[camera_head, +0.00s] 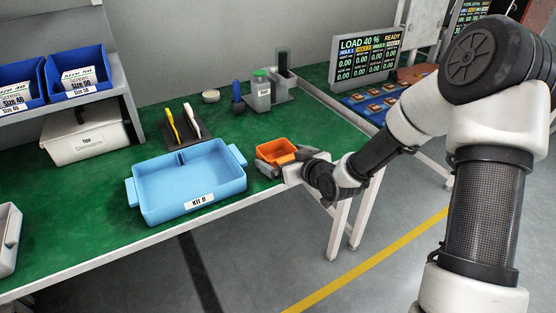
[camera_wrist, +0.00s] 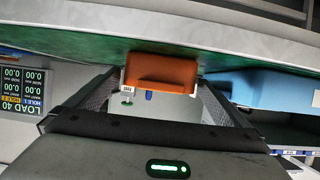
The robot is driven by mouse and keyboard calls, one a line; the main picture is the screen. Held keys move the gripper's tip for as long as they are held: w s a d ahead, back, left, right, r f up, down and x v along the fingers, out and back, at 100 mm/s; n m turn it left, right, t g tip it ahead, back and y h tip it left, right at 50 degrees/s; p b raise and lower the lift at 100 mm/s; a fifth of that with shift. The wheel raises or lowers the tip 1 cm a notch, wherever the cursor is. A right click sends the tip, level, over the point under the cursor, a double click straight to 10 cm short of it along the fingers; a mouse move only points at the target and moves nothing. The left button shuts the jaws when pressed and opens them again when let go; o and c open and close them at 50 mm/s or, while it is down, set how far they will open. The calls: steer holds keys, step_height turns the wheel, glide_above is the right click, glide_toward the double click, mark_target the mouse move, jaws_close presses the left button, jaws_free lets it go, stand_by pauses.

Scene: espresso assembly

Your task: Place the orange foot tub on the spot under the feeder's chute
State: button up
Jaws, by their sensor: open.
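The orange foot tub (camera_head: 275,149) sits upright on the green bench top, just right of the blue kit tray. My gripper (camera_head: 286,160) is low at the bench, with its fingers around the tub. In the wrist view the tub (camera_wrist: 162,70) lies between the tips of the two spread fingers of my gripper (camera_wrist: 161,84). The fingers look apart from each other; whether they touch the tub's sides I cannot tell. A grey upright device (camera_head: 283,77) at the back of the bench may be the feeder; its chute and the spot under it are not clear.
The blue kit tray (camera_head: 190,201) stands close left of the tub. A grey container with a green lid (camera_head: 260,92) and a blue-topped tool (camera_head: 238,97) stand behind. A rack with a yellow and a white tool (camera_head: 185,134) is back left. The bench's right edge is near.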

steer(key=c, duration=1.3)
